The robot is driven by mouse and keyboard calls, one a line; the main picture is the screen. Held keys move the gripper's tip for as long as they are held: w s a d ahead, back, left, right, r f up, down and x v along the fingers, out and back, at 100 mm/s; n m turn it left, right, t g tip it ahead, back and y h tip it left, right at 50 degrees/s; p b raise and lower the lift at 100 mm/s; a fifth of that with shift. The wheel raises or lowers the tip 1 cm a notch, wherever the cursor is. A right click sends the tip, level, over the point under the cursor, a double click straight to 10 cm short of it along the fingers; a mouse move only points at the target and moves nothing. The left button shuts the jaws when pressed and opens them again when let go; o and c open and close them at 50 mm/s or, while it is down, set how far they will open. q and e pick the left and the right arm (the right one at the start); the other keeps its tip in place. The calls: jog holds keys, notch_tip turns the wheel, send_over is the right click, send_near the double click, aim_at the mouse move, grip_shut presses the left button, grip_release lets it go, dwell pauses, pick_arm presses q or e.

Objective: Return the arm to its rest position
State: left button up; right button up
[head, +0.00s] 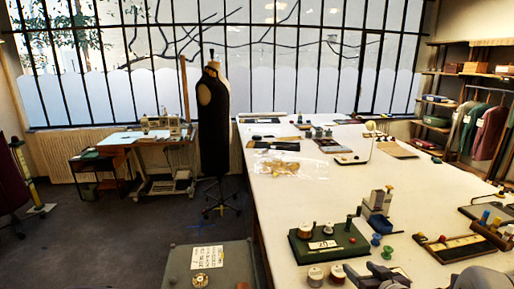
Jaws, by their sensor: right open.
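My right gripper (376,276) shows at the bottom edge of the head view, over the near part of the white table (300,199). It is grey, open, and partly cut off by the frame. I see nothing held in it, though its lower part is out of view. A rounded grey part of my right arm shows to its right. Two thread spools (315,276) stand just left of the gripper. My left gripper is not in view.
A green board (342,248) with spools and a label lies behind the gripper. A blue-based device (377,208), small blue and green spools (388,252) and a wooden tray (460,248) stand nearby. A grey-green surface (230,262) with a paper is left of the table.

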jog(key=w+a+n+y, duration=0.2)
jog(key=a, duration=0.8)
jog(key=s+f+m+g+h, duration=0.1)
jog(key=s+f+g, duration=0.2)
jog(key=s, duration=0.3)
jog(key=s+f+m+g, duration=0.1)
jog(key=s+f+g, duration=0.3)
jog(key=s, duration=0.3)
jog(key=s+a+f+m+g+h, duration=0.1)
jog(key=s+f+g, duration=0.3)
jog(key=s, duration=0.3)
jog(key=shift+s+g+h, duration=0.15)
jog(key=shift+g+h, duration=0.15)
